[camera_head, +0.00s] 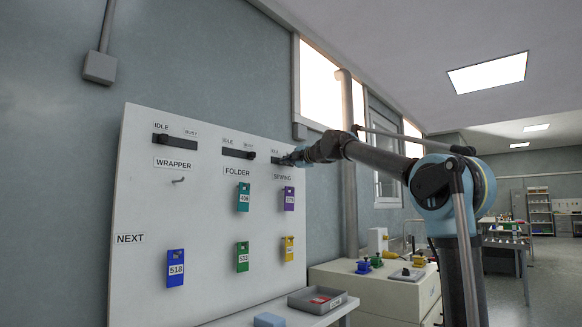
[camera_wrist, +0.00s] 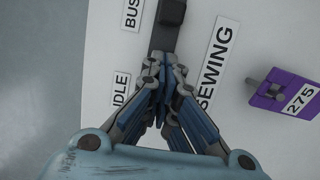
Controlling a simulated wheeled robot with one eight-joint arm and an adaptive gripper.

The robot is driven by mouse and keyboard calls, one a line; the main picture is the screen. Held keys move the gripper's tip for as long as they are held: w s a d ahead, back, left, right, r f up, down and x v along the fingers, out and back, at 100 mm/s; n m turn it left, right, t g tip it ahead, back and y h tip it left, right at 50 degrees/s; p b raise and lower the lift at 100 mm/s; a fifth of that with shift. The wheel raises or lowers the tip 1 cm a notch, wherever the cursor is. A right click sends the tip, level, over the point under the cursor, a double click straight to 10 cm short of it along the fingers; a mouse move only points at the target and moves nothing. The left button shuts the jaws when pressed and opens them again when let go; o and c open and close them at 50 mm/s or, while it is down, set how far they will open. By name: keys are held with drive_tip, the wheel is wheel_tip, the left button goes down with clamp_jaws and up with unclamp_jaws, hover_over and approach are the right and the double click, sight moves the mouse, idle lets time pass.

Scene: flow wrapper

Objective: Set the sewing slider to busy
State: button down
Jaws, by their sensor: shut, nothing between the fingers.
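The sewing slider is a dark horizontal track (camera_head: 275,160) at the upper right of the white board, above the SEWING label (camera_head: 282,177). My gripper (camera_head: 286,161) is at this track and hides its right part in the head view. In the wrist view the track (camera_wrist: 162,38) runs up from the fingertips. Its black knob (camera_wrist: 172,12) sits at the top, beside the BUSY label (camera_wrist: 132,12). My gripper (camera_wrist: 160,62) is shut and empty, over the track near the IDLE label (camera_wrist: 121,91), with a gap to the knob. Whether the fingertips touch the track, I cannot tell.
The wrapper slider (camera_head: 175,142) and folder slider (camera_head: 238,153) are to the left on the board (camera_head: 140,200). A purple tag 275 (camera_head: 288,199) hangs below SEWING, with several other tags around. A grey tray (camera_head: 317,300) and a cabinet (camera_head: 375,290) stand below.

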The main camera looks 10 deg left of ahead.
drive_tip(key=s+v, duration=0.1)
drive_tip(key=v, duration=0.9)
drive_tip(key=shift+a, duration=0.35)
